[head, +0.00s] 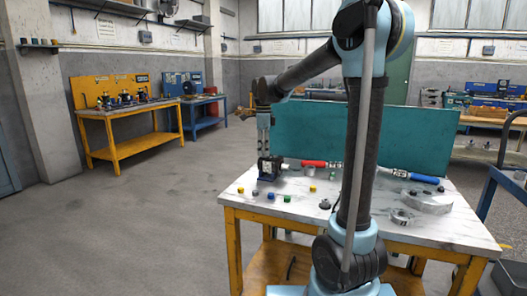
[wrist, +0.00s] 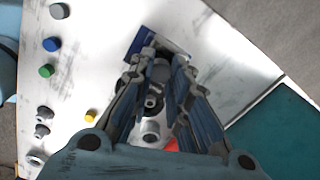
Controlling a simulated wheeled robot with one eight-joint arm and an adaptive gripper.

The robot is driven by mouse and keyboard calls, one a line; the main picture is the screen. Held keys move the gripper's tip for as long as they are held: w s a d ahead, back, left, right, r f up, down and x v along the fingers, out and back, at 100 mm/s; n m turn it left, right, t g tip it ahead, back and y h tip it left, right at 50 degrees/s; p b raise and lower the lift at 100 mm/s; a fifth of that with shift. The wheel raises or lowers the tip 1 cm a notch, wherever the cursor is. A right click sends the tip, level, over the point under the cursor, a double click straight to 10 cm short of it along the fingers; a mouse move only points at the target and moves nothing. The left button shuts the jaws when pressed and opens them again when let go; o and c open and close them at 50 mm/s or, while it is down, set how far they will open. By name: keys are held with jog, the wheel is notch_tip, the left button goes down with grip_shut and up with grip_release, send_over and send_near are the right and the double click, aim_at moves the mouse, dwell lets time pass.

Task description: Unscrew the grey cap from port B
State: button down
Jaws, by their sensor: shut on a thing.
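The hydraulic motor (head: 268,168) stands on the left part of the marble-topped table, with a blue base (wrist: 142,40) in the wrist view. My gripper (wrist: 158,68) points down over the motor. Its two fingers are closed on a grey cap (wrist: 160,72) on the motor's upper side. The fingers hide the cap's sides, and I cannot read the port label. In the head view my gripper (head: 264,150) is upright right above the motor. Below the cap in the wrist view are a dark round port (wrist: 152,103) and a light metal fitting (wrist: 150,132).
Loose caps lie on the table (head: 450,228): grey (wrist: 59,11), blue (wrist: 52,44), green (wrist: 46,71) and yellow (wrist: 91,115). Red-ended (head: 313,163) and blue-ended (head: 425,179) parts lie behind. A metal ring (head: 402,216) is at right. A teal panel (head: 430,130) stands along the back.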

jog(key=shift+n, duration=1)
jog(key=shift+r+n, duration=0.1)
jog(key=shift+n, duration=1.3)
jog(key=c, duration=1.7)
grip_release()
jog(key=m, duration=0.5)
jog(key=shift+m, duration=0.3)
jog(key=m, duration=0.4)
jog(key=shift+m, duration=0.4)
